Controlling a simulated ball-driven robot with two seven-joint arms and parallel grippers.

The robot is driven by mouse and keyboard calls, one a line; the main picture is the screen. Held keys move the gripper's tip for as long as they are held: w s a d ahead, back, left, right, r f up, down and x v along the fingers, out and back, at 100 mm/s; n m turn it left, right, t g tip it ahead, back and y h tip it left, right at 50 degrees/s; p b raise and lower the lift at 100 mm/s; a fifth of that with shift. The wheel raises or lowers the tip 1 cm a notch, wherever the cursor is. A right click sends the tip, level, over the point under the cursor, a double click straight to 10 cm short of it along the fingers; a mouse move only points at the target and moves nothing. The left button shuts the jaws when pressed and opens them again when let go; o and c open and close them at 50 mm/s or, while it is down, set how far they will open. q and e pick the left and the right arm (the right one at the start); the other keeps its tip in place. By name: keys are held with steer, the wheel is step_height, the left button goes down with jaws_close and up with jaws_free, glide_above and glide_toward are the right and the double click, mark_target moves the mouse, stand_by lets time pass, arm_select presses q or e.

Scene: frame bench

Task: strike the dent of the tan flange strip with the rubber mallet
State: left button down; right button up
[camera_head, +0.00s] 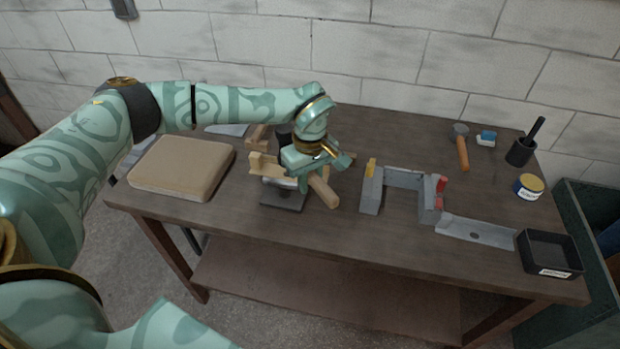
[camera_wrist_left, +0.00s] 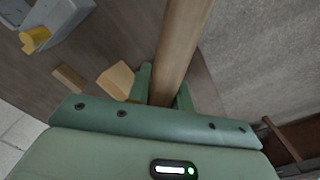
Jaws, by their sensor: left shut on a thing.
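My left gripper (camera_head: 312,178) is shut on a wooden handle (camera_head: 326,194), which I take to be that of the rubber mallet. The handle also fills the wrist view (camera_wrist_left: 182,45) between the fingers of the left gripper (camera_wrist_left: 165,92). A dark block, probably the mallet head (camera_head: 284,131), shows just behind the gripper. The tan flange strip (camera_head: 263,170) sits on a small stand with a dark base (camera_head: 284,200), beside and partly behind the gripper. Its dent is hidden or too small to tell. My right gripper is not in view.
A tan pad (camera_head: 180,165) lies at the left. A grey bracket frame (camera_head: 371,194) stands right of the gripper, with a grey strip (camera_head: 478,230) and a black tray (camera_head: 549,250) further right. A hammer (camera_head: 462,152), cup (camera_head: 520,152) and tin (camera_head: 528,187) are at the back right.

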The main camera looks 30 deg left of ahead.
arm_select(q)
steer(key=shift+r, duration=0.1)
stand_by(0.3)
step_height(320, 180, down, 6)
steer(key=b, duration=0.3)
step_height(320, 180, up, 9)
steer(key=p, duration=0.8)
steer(key=shift+r, duration=0.1)
steer(key=shift+f, duration=0.3)
